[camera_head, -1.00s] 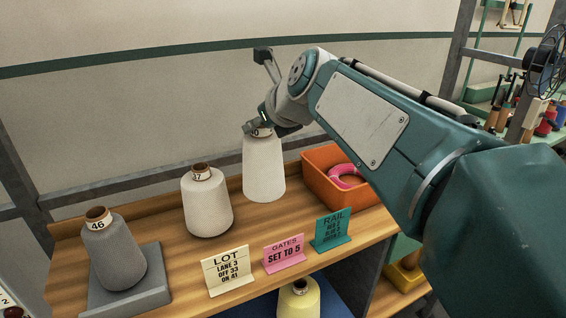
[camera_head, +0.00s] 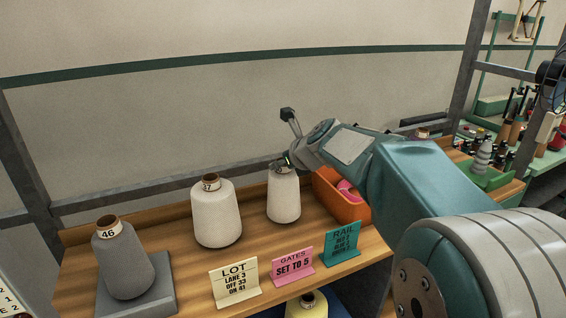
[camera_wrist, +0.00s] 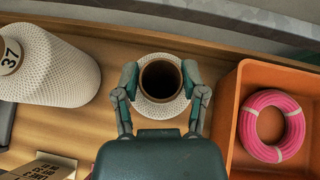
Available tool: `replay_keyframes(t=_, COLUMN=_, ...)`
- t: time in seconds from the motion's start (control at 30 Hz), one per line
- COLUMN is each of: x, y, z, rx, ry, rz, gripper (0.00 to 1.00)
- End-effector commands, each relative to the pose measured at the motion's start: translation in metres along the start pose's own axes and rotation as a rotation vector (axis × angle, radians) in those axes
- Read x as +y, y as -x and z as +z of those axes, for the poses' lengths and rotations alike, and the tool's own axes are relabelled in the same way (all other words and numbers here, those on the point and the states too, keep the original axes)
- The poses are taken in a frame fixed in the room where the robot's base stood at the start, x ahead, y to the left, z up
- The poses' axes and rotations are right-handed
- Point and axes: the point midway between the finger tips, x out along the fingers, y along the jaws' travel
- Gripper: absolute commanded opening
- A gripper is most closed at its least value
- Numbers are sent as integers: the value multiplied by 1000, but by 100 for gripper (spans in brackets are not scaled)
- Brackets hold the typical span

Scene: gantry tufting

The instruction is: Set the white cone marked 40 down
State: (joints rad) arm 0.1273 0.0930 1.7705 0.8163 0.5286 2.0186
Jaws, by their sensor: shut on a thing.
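The white cone marked 40 (camera_head: 284,200) stands upright between the white cone marked 37 (camera_head: 215,215) and an orange bin. My gripper (camera_head: 283,163) is shut on its top from above. The wrist view shows my gripper's two fingers (camera_wrist: 161,88) on either side of the cone's brown tube mouth (camera_wrist: 160,79). The cone's number is mostly hidden by the fingers. Its base appears at the level of the wooden shelf (camera_head: 188,265), but I cannot tell whether it touches.
The orange bin (camera_head: 352,211) with a pink ring (camera_wrist: 271,125) is close on the right. A grey cone marked 46 (camera_head: 122,262) stands on a grey pad at left. LOT (camera_head: 235,284), GATES (camera_head: 292,266) and RAIL (camera_head: 342,243) cards line the front edge.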

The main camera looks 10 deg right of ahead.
Motion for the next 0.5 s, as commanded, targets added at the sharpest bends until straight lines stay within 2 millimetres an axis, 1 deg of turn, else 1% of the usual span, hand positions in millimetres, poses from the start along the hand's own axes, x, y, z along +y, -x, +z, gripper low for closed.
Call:
replay_keyframes(t=0.17, x=0, y=-1, z=-1, rx=1, ry=1, rz=1, gripper=0)
replay_keyframes(t=0.2, x=1, y=-1, z=-2, rx=3, ry=0, rz=2, gripper=73)
replay_keyframes(t=0.23, x=1, y=-1, z=-2, rx=3, ry=0, rz=2, gripper=86)
replay_keyframes(t=0.27, x=1, y=-1, z=-1, rx=3, ry=0, rz=2, gripper=90)
replay_keyframes(t=0.5, x=1, y=0, z=-1, rx=2, ry=0, rz=2, gripper=90)
